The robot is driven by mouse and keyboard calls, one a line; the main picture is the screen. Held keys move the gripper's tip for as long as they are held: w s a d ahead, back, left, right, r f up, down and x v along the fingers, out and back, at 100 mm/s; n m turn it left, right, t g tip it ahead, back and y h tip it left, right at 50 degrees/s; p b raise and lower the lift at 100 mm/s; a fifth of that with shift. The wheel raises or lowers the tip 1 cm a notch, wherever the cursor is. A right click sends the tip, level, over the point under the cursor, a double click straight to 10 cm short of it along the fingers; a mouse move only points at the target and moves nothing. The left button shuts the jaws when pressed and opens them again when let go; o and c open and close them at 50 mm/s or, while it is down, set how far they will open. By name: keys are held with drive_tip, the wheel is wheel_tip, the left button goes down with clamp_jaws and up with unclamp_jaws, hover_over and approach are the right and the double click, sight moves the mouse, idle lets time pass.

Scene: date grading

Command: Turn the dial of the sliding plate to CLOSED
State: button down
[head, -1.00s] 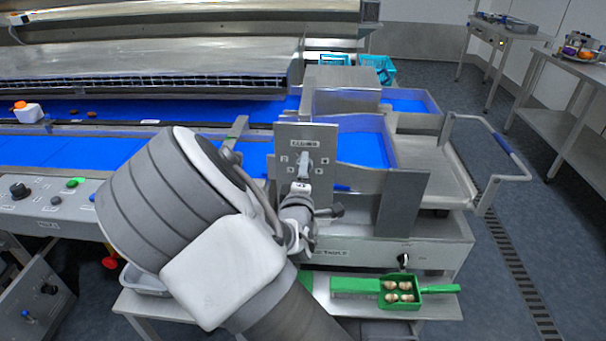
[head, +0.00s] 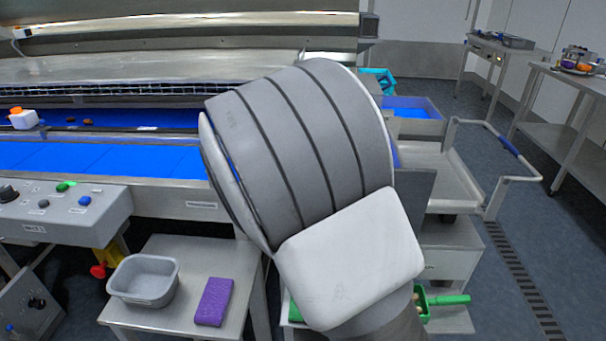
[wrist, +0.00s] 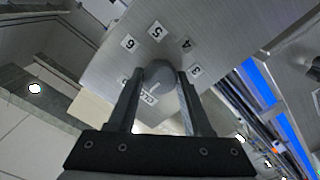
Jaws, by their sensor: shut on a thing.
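The sliding plate (wrist: 200,50) fills the upper middle of the wrist view as a tilted brushed-metal face. Its grey dial (wrist: 160,74) has a rounded knob with printed number labels around it; 6, 5, 4 and 3 are readable. A partly covered label starting "CLO" (wrist: 149,98) shows below the knob, between the fingers. My gripper (wrist: 159,86) is shut on the dial, one finger on each side of the knob. I cannot tell which label the knob points to. In the head view my arm hides the gripper, the dial and the plate.
A blue conveyor belt (head: 90,157) runs along the left. A grey tub (head: 145,281) and a purple block (head: 214,301) lie on a low steel table (head: 185,257). Open floor lies at right.

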drive_tip(key=shift+m, duration=0.3)
drive_tip(key=shift+c, duration=1.6)
unclamp_jaws()
drive_tip(key=shift+s, duration=0.1)
drive_tip(key=s+b, duration=1)
drive_tip(key=s, duration=0.7)
drive_tip(key=shift+a, duration=0.3)
drive_tip(key=shift+s, duration=0.1)
